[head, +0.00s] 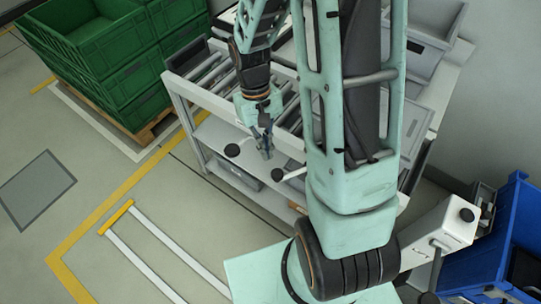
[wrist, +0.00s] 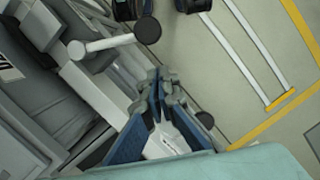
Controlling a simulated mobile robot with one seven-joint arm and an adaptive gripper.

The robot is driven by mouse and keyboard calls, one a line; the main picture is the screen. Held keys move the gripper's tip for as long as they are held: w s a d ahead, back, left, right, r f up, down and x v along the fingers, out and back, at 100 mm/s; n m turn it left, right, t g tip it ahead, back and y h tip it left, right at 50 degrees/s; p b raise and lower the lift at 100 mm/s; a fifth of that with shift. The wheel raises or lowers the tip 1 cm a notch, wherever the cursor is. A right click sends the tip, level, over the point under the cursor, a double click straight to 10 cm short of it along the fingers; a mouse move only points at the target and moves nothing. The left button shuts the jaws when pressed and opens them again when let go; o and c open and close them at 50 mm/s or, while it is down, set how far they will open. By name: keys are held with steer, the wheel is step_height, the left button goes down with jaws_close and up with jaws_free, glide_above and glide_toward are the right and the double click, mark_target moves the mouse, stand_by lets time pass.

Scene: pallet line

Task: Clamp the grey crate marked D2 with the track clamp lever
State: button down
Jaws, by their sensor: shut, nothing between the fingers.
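My gripper (head: 266,153) points down at the front edge of the roller table and is shut and empty. It also shows in the wrist view (wrist: 168,78). A pale lever with a black knob (head: 278,174) sticks out from the table front, just right of the fingers and apart from them. This lever shows in the wrist view (wrist: 110,42). A second black knob (head: 232,150) is left of the gripper, partly behind it in the wrist view (wrist: 205,120). A grey crate (wrist: 40,88) carries a cut-off label that I cannot read. My arm hides much of the table.
Grey containers (head: 434,62) stand at the right of the roller table (head: 187,86). Green crates (head: 110,55) are stacked on a pallet at the upper left. A blue bin (head: 483,255) is at the lower right. The floor (head: 105,175) left of the table is open.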

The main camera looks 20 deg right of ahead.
steer(key=shift+s+d, duration=0.2)
steer(key=shift+s, duration=1.15)
steer(key=shift+f, duration=0.1)
steer(key=shift+s, duration=0.1)
